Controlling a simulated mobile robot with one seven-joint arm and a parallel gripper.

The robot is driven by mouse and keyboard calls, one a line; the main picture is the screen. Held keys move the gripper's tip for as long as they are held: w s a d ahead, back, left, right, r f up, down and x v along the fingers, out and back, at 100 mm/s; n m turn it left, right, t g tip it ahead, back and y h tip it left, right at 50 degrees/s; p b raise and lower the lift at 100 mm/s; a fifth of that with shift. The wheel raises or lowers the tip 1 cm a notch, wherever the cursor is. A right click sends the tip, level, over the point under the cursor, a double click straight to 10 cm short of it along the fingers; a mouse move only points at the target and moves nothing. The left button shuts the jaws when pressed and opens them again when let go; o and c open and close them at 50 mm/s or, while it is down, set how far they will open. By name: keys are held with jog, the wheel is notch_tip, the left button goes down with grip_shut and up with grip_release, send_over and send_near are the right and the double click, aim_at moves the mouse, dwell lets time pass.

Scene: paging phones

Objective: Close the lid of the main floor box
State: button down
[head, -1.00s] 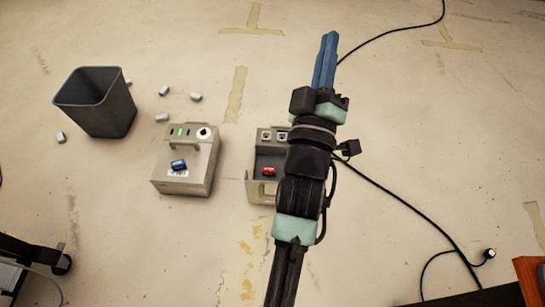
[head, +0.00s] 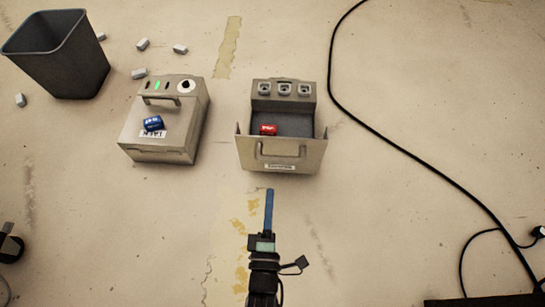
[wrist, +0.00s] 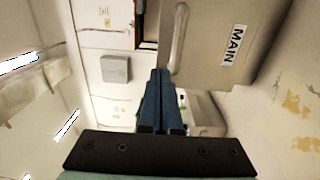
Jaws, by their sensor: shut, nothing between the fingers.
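The main floor box (head: 285,92) stands open right of centre in the head view, with three square sockets along its back. Its lid (head: 295,160) is folded down at the front and has a handle and a white label. A red block (head: 268,129) is inside. In the wrist view the lid (wrist: 225,18) fills the upper right, with its handle (wrist: 178,40) and a label reading MAIN (wrist: 234,45). My gripper (head: 269,192) is shut and empty, its blue fingertips in front of the lid. In the wrist view the fingertips (wrist: 160,75) appear close to the handle; contact is unclear.
A second grey box (head: 150,135), closed, with a green light and a blue block (head: 153,123) on it, stands left. A black cable (head: 400,148) runs along the right. The floor in front is clear.

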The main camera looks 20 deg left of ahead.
jog(key=b, duration=0.6)
send_near(274, 139)
jog(key=x, duration=0.5)
jog(key=shift+w+f, duration=0.2)
jog(key=shift+f, duration=0.05)
jog(key=shift+w+a+r+b, duration=0.15)
jog(key=shift+w+a+b, duration=0.1)
jog(key=shift+w+b, duration=0.3)
jog(key=shift+w, duration=0.15)
jog(key=shift+r, duration=0.15)
